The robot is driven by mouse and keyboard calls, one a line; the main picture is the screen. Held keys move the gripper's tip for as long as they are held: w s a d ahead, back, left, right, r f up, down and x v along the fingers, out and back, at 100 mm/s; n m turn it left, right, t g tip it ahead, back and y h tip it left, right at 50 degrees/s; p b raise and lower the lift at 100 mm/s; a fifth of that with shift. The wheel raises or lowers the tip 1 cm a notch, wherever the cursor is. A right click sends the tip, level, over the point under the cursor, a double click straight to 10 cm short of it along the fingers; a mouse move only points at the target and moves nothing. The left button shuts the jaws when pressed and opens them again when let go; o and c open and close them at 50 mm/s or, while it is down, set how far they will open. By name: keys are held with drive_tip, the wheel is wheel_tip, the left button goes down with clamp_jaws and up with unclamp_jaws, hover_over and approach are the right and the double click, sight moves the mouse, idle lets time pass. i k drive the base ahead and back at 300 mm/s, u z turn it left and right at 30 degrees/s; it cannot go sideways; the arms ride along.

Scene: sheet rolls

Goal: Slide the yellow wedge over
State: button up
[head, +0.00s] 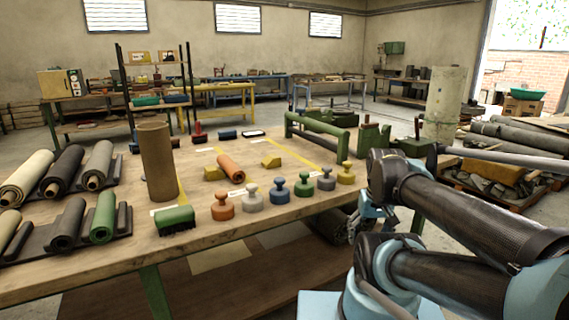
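Two yellow wedges sit on the wooden workbench (130,258). The left wedge (212,173) is at the left end of a small orange roll (230,167), close to or touching it; I cannot tell which. The right wedge (271,162) stands to the right of the roll, with a gap between them. My arm fills the right of the head view, at the bench's right end and apart from both wedges. I cannot make out my gripper's fingers.
A row of coloured knobbed weights (251,195) lines the front edge, beside a green brush (175,219). A tall brown tube (157,160) stands left of the wedges. Sheet rolls (66,170) lie at the left, and a green roller frame (318,132) stands at the back right.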

sight(212, 172)
drive_tip(key=u, duration=0.95)
drive_tip(key=k, duration=0.6)
drive_tip(key=u, duration=0.15)
drive_tip(key=i, duration=0.5)
drive_tip(key=u, duration=0.35)
